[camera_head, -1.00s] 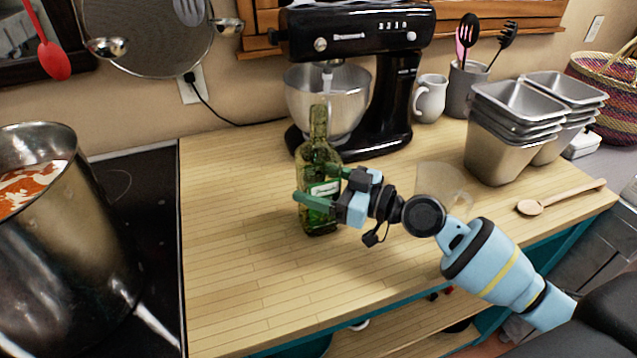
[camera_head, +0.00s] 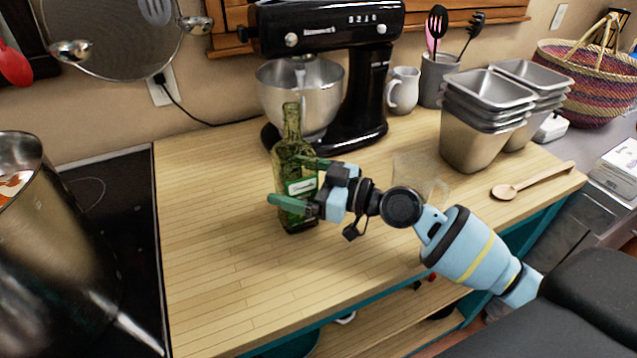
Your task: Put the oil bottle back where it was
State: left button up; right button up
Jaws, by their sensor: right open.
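The green glass oil bottle (camera_head: 294,168) stands upright on the wooden counter (camera_head: 222,262), in front of the stand mixer. It has a pale label on its lower half. My right gripper (camera_head: 296,181) is open at the bottle. One green finger crosses in front of the lower body at the left, and the other reaches the bottle higher up on its right side. I cannot tell whether the fingers touch the glass. My left gripper is out of view.
A black stand mixer (camera_head: 371,62) with a steel bowl (camera_head: 303,96) stands behind the bottle. A steel pot (camera_head: 52,250) on the black stove is at the left. Stacked metal containers (camera_head: 474,143) and a wooden spoon (camera_head: 532,181) are at the right. The counter's front left is clear.

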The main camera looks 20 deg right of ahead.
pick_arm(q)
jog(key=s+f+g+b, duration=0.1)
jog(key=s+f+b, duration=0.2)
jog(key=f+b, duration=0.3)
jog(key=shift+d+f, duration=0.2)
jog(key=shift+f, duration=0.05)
pick_arm(e)
jog(key=v, duration=1.2)
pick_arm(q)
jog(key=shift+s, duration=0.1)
pick_arm(e)
jog(key=shift+r, duration=0.15)
